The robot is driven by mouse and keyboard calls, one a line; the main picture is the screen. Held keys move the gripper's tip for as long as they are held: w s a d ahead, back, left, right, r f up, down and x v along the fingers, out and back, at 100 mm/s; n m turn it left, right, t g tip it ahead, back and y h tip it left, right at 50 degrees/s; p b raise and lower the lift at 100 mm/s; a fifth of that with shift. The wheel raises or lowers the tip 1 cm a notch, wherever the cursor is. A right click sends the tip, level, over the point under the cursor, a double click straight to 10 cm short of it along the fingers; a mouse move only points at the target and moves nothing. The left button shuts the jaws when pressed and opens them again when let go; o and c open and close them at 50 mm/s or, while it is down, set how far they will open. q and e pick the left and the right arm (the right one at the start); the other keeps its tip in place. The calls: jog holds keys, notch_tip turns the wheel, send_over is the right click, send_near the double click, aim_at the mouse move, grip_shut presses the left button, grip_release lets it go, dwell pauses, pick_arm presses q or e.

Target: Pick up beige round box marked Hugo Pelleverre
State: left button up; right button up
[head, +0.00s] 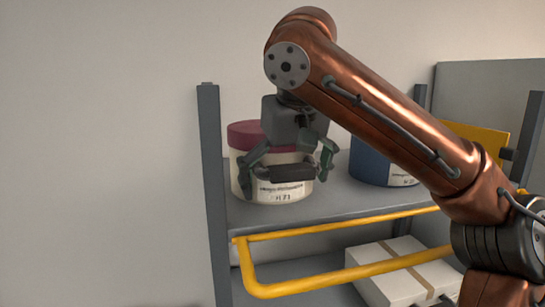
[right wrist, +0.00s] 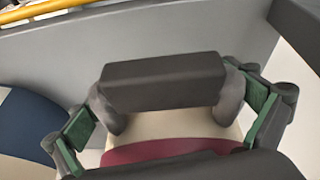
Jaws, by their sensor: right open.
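The beige round box (head: 282,190) with a burgundy lid (head: 243,134) stands upright at the left end of the upper shelf. Its front label has small print that I cannot read fully. A dark grey bar like a handle (head: 292,173) shows at its front, also in the right wrist view (right wrist: 165,82). My right gripper (head: 286,177) is open in front of the box, its green-padded fingers on either side of the bar, with gaps visible in the wrist view. The gripper hides part of the lid and front. My left gripper is not in view.
A dark blue round box (head: 369,165) stands to the right on the same grey shelf (head: 335,203). A yellow rail (head: 340,277) runs along the front below. A grey post (head: 211,190) is close on the left.

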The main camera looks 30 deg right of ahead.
jog(key=c, duration=1.4)
jog(key=shift+r, duration=0.1)
